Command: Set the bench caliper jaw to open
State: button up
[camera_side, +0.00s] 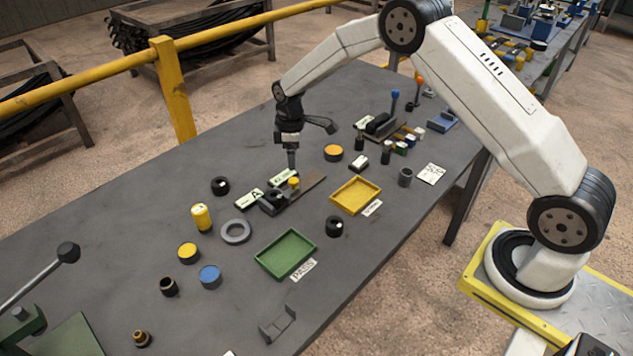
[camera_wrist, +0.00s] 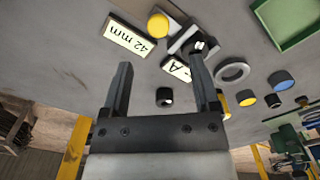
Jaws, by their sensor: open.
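The bench caliper (camera_side: 270,205) is a dark, low device on the grey bench with a long flat bar and a yellow round knob (camera_side: 294,182). A label reading "A" (camera_side: 249,200) and a label reading "42 mm" (camera_wrist: 129,40) lie beside it. In the wrist view the knob (camera_wrist: 157,24) shows beyond my fingertips, with the caliper's dark jaw part (camera_wrist: 190,40) to its right, partly behind my right finger. How far the jaw is open I cannot tell. My gripper (camera_side: 291,165) points down above the caliper near the knob. Its fingers (camera_wrist: 161,62) are apart and empty.
A green tray (camera_side: 261,263) and a yellow tray (camera_side: 335,203) lie in front. A grey ring (camera_side: 236,222), a yellow cylinder (camera_side: 201,218) and black caps are nearby. A lever device (camera_side: 22,318) is at the left. Several small parts and levers stand behind, to the right.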

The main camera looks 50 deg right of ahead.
aim_at(293, 180)
jog(key=shift+w+f, duration=0.15)
jog(key=shift+f, duration=3.9)
grip_shut()
